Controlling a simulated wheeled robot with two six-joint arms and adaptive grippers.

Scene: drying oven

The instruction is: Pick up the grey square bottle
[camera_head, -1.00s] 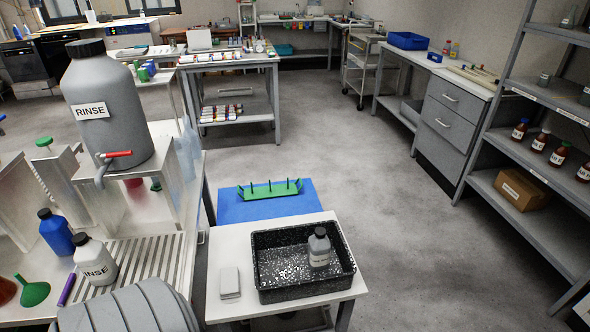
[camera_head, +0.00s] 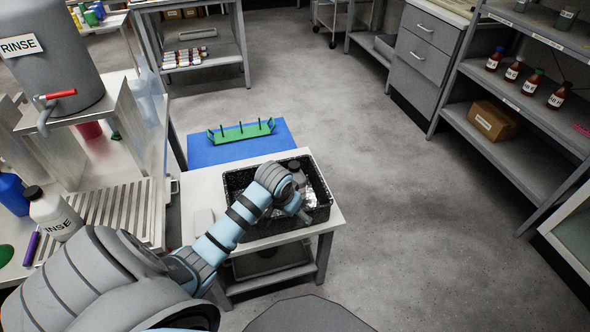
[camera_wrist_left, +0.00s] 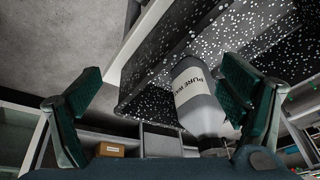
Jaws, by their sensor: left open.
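The grey square bottle (camera_head: 297,171) stands in the black speckled tray (camera_head: 323,187) on the small white table, partly hidden behind my left arm. In the left wrist view the bottle (camera_wrist_left: 203,100) shows a white label starting "PURE" and lies between the spread fingers, closer to the right one. My left gripper (camera_wrist_left: 160,72) is open and empty. In the head view the left gripper (camera_head: 305,214) is over the tray, beside the bottle, and mostly hidden by its wrist. I cannot tell whether a finger touches the bottle. My right gripper is not in view.
A pale flat item (camera_head: 203,222) lies left of the tray. A green rack (camera_head: 241,131) sits on a blue surface (camera_head: 208,152) behind the table. The large RINSE container (camera_head: 50,60) stands left. Floor to the right is clear.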

